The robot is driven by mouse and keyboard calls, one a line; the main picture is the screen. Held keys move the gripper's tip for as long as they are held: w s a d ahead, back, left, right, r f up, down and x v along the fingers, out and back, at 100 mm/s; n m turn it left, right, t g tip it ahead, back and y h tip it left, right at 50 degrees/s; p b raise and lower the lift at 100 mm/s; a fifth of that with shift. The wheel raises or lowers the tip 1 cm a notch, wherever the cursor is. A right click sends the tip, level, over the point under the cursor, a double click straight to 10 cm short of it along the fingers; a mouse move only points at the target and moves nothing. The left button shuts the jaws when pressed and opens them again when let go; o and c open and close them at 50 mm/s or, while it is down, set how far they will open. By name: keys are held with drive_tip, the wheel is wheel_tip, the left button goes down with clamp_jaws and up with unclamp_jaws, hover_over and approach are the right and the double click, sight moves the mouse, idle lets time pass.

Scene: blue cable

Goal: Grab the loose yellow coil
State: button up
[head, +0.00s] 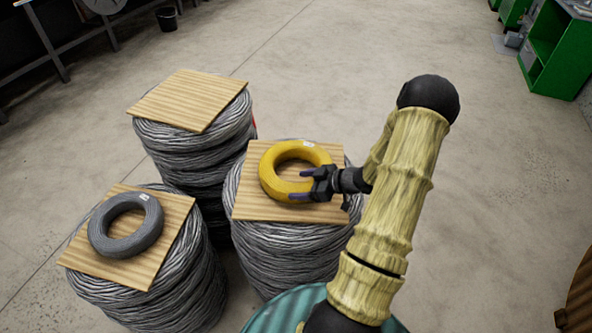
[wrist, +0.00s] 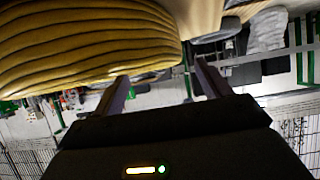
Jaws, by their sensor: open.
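The yellow coil (head: 269,176) lies flat on a square wooden board (head: 252,208) on top of a stack of grey cable in the head view. It has a small white label. My gripper (head: 298,184) is at the coil's right front side, with its fingers pointing left over or beside the ring. In the wrist view, the ribbed yellow coil (wrist: 85,45) fills the upper left. There my gripper (wrist: 158,80) shows two fingers apart, with the left fingertip near the coil's edge. I cannot tell whether it touches. Nothing is seen held between the fingers.
A grey coil (head: 104,234) lies on a board at the left on another cable stack. A third stack at the back left carries a bare board (head: 189,98). A green cabinet (head: 552,52) stands far right.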

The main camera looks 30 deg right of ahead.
sight(294, 186)
drive_tip(key=x, duration=0.4)
drive_tip(key=shift+f, duration=0.15)
drive_tip(key=shift+s, duration=0.1)
clamp_jaws()
idle(0.6)
